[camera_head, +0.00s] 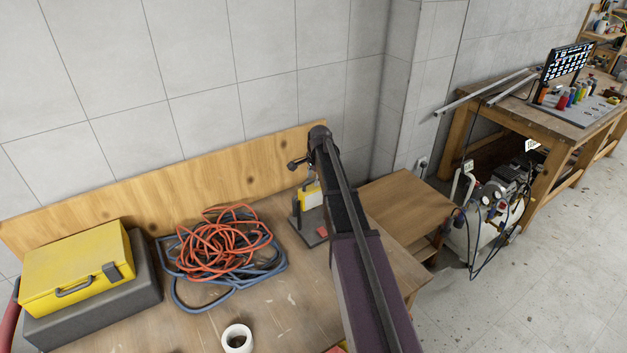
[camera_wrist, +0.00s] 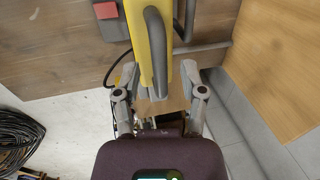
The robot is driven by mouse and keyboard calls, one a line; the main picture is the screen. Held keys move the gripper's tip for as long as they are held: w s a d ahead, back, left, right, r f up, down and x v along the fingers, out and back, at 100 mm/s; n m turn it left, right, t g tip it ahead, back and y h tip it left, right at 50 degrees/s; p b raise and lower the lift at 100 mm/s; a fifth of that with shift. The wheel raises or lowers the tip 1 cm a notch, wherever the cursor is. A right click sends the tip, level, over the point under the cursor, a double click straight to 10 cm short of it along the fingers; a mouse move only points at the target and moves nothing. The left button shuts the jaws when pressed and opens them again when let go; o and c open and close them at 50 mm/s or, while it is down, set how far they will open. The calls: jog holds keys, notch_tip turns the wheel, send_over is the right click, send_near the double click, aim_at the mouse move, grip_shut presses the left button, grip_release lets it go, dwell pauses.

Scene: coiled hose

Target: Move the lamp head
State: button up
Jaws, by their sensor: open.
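The lamp stands at the back right of the bench in the head view, on a dark base with a red square. Its yellow head (camera_head: 311,196) is partly hidden behind my arm. In the wrist view the yellow head (camera_wrist: 133,35) has a grey curved handle (camera_wrist: 157,50) running along it. My gripper (camera_wrist: 160,90) is open, one grey finger on each side of the handle's lower end. I cannot tell whether either finger touches it. The gripper's fingers are hidden in the head view.
Coiled red and blue hoses (camera_head: 222,246) lie left of the lamp. A yellow case (camera_head: 75,268) sits on a grey box (camera_head: 135,298) at the left. A white tape roll (camera_head: 237,338) is near the front. A low wooden backboard (camera_head: 200,185) edges the bench.

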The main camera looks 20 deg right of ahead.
grip_shut()
